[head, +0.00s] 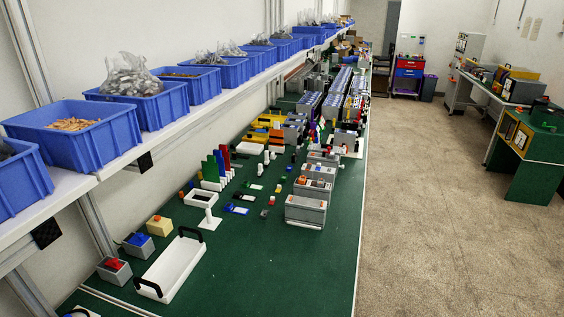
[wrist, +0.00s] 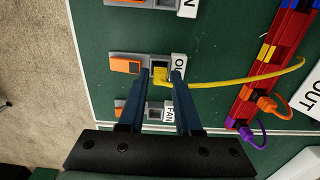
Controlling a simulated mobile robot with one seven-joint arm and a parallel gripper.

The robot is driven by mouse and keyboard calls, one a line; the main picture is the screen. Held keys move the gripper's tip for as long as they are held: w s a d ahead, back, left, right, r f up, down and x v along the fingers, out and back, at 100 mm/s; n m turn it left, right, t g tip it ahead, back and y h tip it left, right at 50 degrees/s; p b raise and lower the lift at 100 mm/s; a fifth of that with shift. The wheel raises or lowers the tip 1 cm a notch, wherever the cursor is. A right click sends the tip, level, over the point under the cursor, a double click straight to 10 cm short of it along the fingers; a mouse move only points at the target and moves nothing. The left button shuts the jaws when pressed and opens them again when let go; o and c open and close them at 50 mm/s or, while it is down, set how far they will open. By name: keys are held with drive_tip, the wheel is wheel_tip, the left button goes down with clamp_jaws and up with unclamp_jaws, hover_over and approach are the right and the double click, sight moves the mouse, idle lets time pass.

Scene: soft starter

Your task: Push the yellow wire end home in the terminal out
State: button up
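In the wrist view, the yellow wire end (wrist: 161,76) is at the dark opening of a grey terminal whose white label (wrist: 178,66), partly covered by a finger, starts with "O". I cannot tell how deep the end sits. An orange lever (wrist: 125,65) is on the terminal's left side. The yellow wire (wrist: 235,83) runs right from the end and curves up. My gripper (wrist: 159,76) is open, its two blue fingers on either side of the wire end with small gaps. The head view does not show my gripper, and I cannot pick out this terminal there.
Similar terminals stand above (wrist: 140,4) and below, the lower one labelled "FAN" (wrist: 168,114). A red strip (wrist: 265,70) with orange and purple wires is at right, beside a white "OUT" sign (wrist: 302,92). The head view shows a crowded green bench (head: 270,275) under blue bins.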

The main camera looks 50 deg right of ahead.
drive_tip(key=shift+o, duration=1.3)
wheel_tip(320, 180, up, 13)
drive_tip(key=b, duration=0.1)
